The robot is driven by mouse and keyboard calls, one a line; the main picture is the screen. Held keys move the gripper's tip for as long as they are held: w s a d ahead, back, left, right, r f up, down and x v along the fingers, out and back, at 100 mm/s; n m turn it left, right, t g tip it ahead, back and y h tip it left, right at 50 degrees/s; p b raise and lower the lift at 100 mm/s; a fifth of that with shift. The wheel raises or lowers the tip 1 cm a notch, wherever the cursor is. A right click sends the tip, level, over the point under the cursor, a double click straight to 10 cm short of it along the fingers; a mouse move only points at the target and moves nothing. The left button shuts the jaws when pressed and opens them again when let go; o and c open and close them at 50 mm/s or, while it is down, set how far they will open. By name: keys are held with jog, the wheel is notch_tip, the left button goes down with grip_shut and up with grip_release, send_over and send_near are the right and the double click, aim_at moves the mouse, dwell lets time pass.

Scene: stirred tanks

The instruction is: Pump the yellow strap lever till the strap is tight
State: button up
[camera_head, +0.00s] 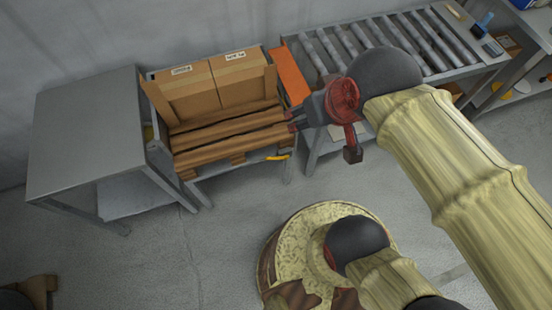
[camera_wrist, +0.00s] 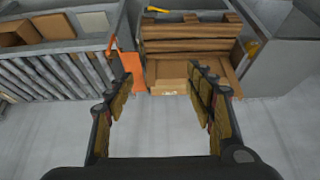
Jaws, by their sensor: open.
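The yellow strap lever (camera_head: 279,157) shows as a small bright yellow piece at the front right edge of the load stand. In the wrist view a yellow piece (camera_wrist: 157,9) shows near the top edge, beyond the wooden slats. My gripper (camera_head: 291,121) is open and empty, above the right end of the slats in the head view and apart from the lever. In the wrist view the fingers of my gripper (camera_wrist: 158,82) are spread wide with nothing between them. I cannot make out the strap itself.
Cardboard boxes (camera_head: 212,82) stand behind brown slats (camera_head: 225,140) on the stand. An orange panel (camera_head: 289,74) stands between it and a roller conveyor (camera_head: 370,45). A grey table (camera_head: 85,125) is at the left. The floor in front (camera_head: 150,255) is mostly clear.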

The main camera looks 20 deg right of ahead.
grip_shut()
dwell(0.5)
dwell(1.4)
